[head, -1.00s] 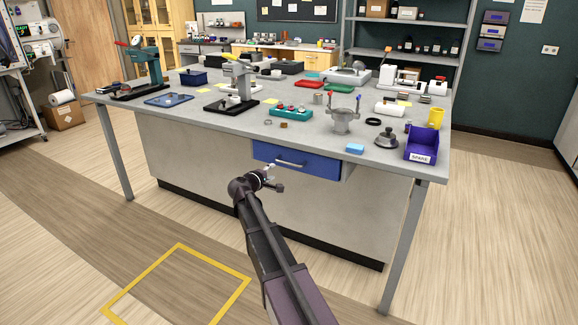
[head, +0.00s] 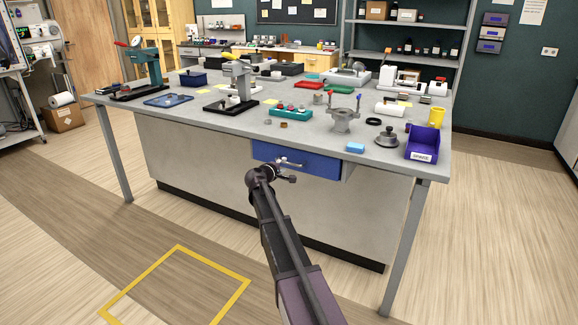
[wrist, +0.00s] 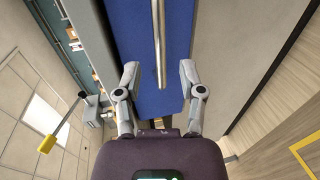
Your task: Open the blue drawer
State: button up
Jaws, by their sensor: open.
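The blue drawer (head: 318,166) is shut under the front edge of the grey workbench. Its front is flush with the bench, and a silver bar handle runs across it. In the wrist view the blue drawer front (wrist: 178,70) fills the middle, with the bar handle (wrist: 159,40) running lengthwise from the top. My gripper (wrist: 160,78) is open, its two fingers spread on either side of the handle's line. The handle's near end lies between the fingertips, but I cannot tell how far away it is. In the head view my gripper (head: 287,168) is just in front of the drawer and partly hides the handle.
The grey workbench top (head: 215,125) carries presses, trays and tools. The floor before the bench is clear, with a yellow outlined square (head: 180,250).

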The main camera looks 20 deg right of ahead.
aim_at(287, 163)
jog(key=shift+b+x, duration=0.35)
jog(key=shift+x, duration=1.95)
